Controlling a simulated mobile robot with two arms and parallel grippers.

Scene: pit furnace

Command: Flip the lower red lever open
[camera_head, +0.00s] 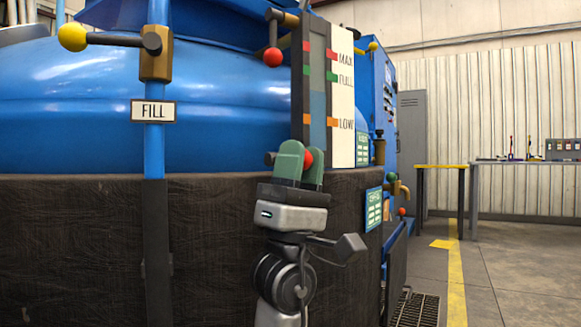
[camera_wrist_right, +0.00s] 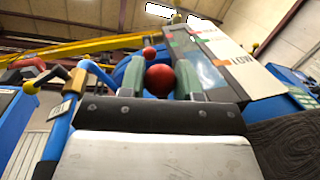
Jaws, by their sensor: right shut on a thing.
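The lower red lever (camera_head: 308,159) sits at the bottom of the level gauge (camera_head: 316,85). Its red ball knob shows between the green fingers of my right gripper (camera_head: 302,152), which is shut on it. In the right wrist view the large red knob (camera_wrist_right: 160,81) lies between the two fingers. The lever's arm is mostly hidden behind the gripper in the head view. The upper red lever (camera_head: 273,58) hangs with its knob down at the top of the gauge, clear of the gripper. My left gripper is not in view.
A blue tank with a dark lower jacket (camera_head: 215,240) stands right behind my gripper. A yellow-knobbed lever (camera_head: 75,38) is on the FILL pipe (camera_head: 154,100) at left. A valve with a green knob (camera_head: 391,178) is at right. Open floor lies farther right before a workbench (camera_head: 520,163).

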